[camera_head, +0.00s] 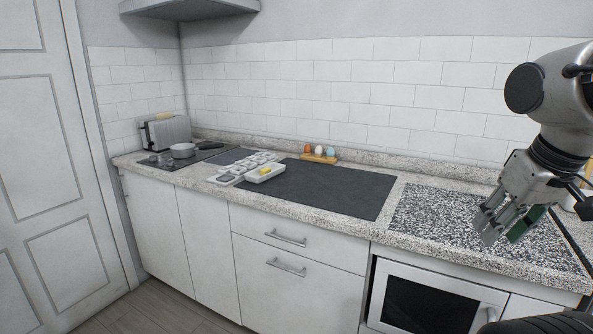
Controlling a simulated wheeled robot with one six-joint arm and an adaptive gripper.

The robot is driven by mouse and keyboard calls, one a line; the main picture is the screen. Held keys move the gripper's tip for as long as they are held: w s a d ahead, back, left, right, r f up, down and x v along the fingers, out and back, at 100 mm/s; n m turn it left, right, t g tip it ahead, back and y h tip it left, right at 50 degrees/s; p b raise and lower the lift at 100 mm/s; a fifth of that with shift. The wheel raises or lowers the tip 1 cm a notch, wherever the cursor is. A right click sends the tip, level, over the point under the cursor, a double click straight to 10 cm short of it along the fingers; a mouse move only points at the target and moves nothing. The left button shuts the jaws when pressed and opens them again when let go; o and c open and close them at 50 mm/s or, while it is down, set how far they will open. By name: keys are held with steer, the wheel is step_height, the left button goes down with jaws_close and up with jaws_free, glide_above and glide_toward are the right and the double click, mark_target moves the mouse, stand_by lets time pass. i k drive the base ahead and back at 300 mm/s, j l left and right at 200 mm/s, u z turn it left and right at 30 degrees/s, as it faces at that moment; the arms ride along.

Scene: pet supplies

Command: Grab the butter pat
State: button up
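A small yellow piece that looks like the butter pat (265,171) lies in a shallow white dish (277,173) on the counter, left of the middle of the view. My gripper (506,228) is at the far right, well away from the butter pat, above the speckled dark section of the counter. Its fingers point down and look spread apart. A dark green patch shows by the right finger; I cannot tell whether it is part of the gripper or a thing behind it.
A white egg-carton-like tray (250,163) stands beside the dish. A wooden holder (318,158) with egg-shaped items stands near the wall. A pan (183,150) and toaster (168,131) are at far left. The dark mat (325,190) is largely clear.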

mark_target(264, 170)
steer(key=i+j+z, duration=0.25)
steer(key=j+z, duration=0.25)
steer(key=i+j+z, duration=0.25)
steer(key=j, duration=0.15)
steer(key=i+j, duration=0.15)
steer(key=j, duration=0.4)
steer(key=i+j+z, duration=0.1)
steer(key=j, duration=0.45)
steer(key=i+j, duration=0.2)
steer(key=j, duration=0.35)
steer(key=i+j+z, duration=0.1)
steer(key=j, duration=0.45)
steer(key=i+j, duration=0.15)
steer(key=j, duration=0.4)
steer(key=i+j+z, duration=0.1)
steer(key=j, duration=0.45)
